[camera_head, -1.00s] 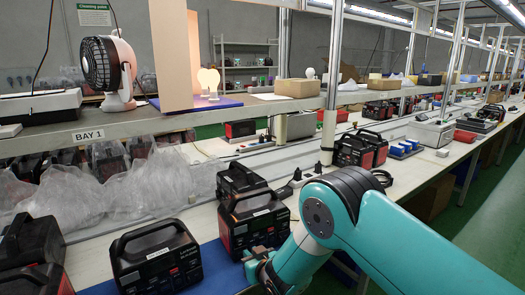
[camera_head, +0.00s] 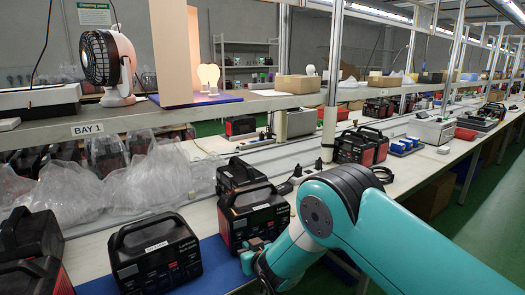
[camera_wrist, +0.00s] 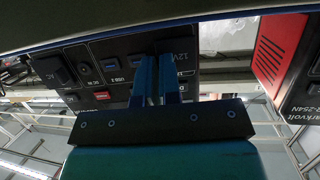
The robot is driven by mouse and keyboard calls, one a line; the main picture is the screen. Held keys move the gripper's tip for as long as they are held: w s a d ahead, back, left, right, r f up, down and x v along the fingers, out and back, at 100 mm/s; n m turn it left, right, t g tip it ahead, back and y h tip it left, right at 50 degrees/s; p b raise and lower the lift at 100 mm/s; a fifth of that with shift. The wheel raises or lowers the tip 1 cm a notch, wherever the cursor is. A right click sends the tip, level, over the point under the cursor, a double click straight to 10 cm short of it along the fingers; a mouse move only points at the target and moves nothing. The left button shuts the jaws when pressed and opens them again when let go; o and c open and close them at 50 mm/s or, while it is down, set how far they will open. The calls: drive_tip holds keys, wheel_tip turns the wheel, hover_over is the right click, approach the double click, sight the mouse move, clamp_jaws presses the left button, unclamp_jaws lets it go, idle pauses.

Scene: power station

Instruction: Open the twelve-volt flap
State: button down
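The black power station (camera_head: 252,232) with a top handle stands on the blue mat, directly in front of my gripper (camera_head: 256,250). In the wrist view its front panel (camera_wrist: 88,60) shows AC, DC, USB and 12V markings and a red-lit display. My gripper (camera_wrist: 157,62) has its two blue fingers close together with a narrow dark gap between them. The fingertips are at the panel, beside the 12V marking (camera_wrist: 185,57). They cover the place of the twelve-volt flap, so I cannot tell how the flap stands or whether it is between the fingers.
Another power station (camera_head: 155,255) stands to the left, and one (camera_head: 240,175) stands close behind. A red-sided unit (camera_wrist: 285,50) is at the right of the wrist view. The shelf (camera_head: 120,118) runs above the bench. The blue mat (camera_head: 212,262) has free room between the front units.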

drive_tip(key=shift+s+f+m+t+h+b, duration=0.1)
drive_tip(key=shift+s+m+t+h+b, duration=0.1)
drive_tip(key=shift+m+h+b, duration=0.4)
drive_tip(key=shift+s+f+m+t+h+b, duration=0.1)
drive_tip(key=shift+m+t+h+b, duration=0.2)
drive_tip(key=shift+b, duration=0.35)
drive_tip(key=shift+r+h, duration=0.15)
drive_tip(key=shift+h, duration=0.25)
drive_tip(key=shift+s+m+b, duration=0.1)
drive_tip(key=shift+m+b, duration=0.2)
drive_tip(key=shift+b, duration=0.35)
drive_tip(key=shift+s+a+m+t+h+b, duration=0.15)
drive_tip(key=shift+m+h+b, duration=0.4)
drive_tip(key=shift+b, duration=0.35)
drive_tip(key=shift+s+m+t+h+b, duration=0.15)
drive_tip(key=shift+m+h+b, duration=0.2)
drive_tip(key=shift+h+b, duration=0.4)
drive_tip(key=shift+m+h+b, duration=0.3)
drive_tip(key=shift+b, duration=0.35)
